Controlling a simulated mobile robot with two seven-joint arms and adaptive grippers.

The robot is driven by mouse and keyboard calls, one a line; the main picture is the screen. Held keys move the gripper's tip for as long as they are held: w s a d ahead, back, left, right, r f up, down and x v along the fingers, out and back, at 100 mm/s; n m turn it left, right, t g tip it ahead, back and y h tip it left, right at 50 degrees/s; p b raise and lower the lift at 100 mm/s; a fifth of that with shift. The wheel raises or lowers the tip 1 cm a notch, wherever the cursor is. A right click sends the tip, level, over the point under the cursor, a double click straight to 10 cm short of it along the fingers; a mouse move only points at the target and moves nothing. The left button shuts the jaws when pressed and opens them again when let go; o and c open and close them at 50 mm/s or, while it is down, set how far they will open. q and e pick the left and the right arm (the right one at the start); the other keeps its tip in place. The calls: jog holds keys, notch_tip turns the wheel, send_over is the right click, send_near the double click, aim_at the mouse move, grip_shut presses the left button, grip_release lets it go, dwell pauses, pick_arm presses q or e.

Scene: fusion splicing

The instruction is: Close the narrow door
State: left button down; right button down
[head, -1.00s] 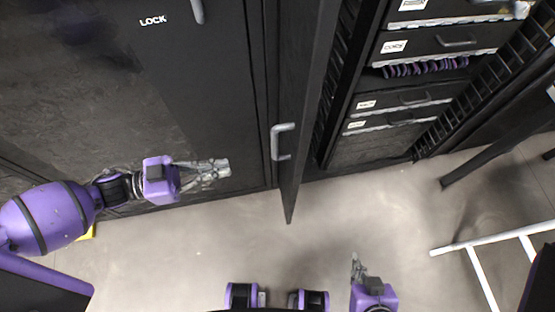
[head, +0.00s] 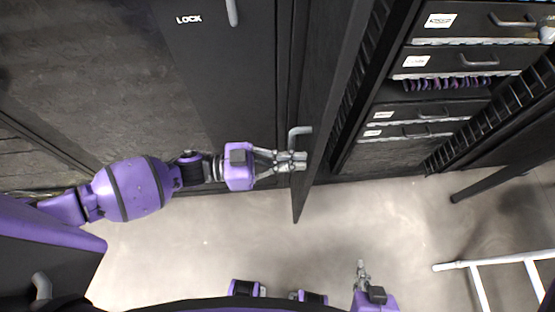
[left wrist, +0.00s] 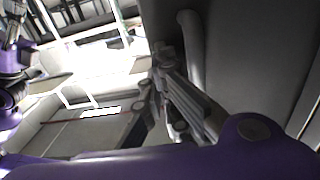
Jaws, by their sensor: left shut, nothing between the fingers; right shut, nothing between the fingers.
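The narrow door (head: 327,95) is a dark panel standing open, swung out edge-on from the rack cabinet. Its grey bar handle (head: 293,140) is on the face toward the left. My left gripper (head: 303,161) is shut and empty, at the lower end of this handle and close to the door's face. I cannot tell whether it touches. In the left wrist view the left fingers (left wrist: 190,105) lie in front of the dark door panel, beside the pale handle (left wrist: 192,50). My right gripper (head: 361,265) is shut and empty, low near my base, far from the door.
A wide dark door marked LOCK (head: 188,19) stands closed to the left. The open rack to the right holds several drawers (head: 470,58) and purple cables (head: 450,84). A white tubular frame (head: 500,262) stands at the lower right. The floor (head: 210,240) in front is clear.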

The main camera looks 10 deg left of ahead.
pick_arm(q)
jog(key=shift+d, duration=0.15)
jog(key=shift+d, duration=0.1)
